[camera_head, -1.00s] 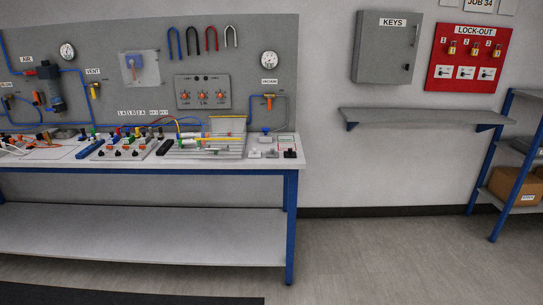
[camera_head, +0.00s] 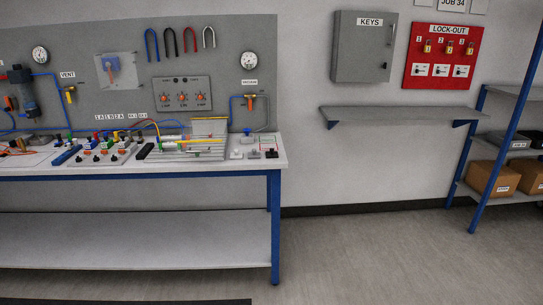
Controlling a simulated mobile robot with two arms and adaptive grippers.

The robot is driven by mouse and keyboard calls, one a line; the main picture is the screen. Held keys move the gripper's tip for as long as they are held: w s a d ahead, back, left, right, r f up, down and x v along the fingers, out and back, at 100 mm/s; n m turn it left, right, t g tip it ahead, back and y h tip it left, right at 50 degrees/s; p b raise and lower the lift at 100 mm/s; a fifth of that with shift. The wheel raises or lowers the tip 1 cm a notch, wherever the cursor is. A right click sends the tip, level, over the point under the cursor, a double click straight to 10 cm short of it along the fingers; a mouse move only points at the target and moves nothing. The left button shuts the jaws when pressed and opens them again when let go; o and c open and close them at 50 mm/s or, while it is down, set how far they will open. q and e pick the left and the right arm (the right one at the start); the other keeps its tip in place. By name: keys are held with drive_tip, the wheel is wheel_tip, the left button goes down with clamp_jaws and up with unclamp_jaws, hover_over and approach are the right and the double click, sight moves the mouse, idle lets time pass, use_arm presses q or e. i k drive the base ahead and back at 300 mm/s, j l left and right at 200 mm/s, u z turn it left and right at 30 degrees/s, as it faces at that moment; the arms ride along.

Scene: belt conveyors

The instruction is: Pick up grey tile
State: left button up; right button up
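Several small blocks lie at the right end of the workbench top (camera_head: 215,166). A pale one (camera_head: 236,155), a greyish one (camera_head: 253,155) and a black one (camera_head: 271,154) sit in a row near the front edge. The greyish one may be the grey tile, but it is too small to be sure. Neither of my grippers is in view.
A pegboard panel (camera_head: 130,60) with gauges stands behind the bench. A bare wall shelf (camera_head: 400,112) hangs below a grey key cabinet (camera_head: 362,50) and a red lock-out board (camera_head: 440,57). A blue-framed rack (camera_head: 470,165) holds cardboard boxes (camera_head: 490,178). The floor between is clear.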

sight(253, 155)
drive_tip(key=u, duration=0.25)
drive_tip(key=i+l+u, duration=0.15)
drive_tip(key=u, duration=0.25)
drive_tip(key=i+l+u, duration=0.1)
drive_tip(key=l+u, duration=0.25)
drive_tip(key=i+l+u, duration=0.1)
drive_tip(key=l+u, duration=0.3)
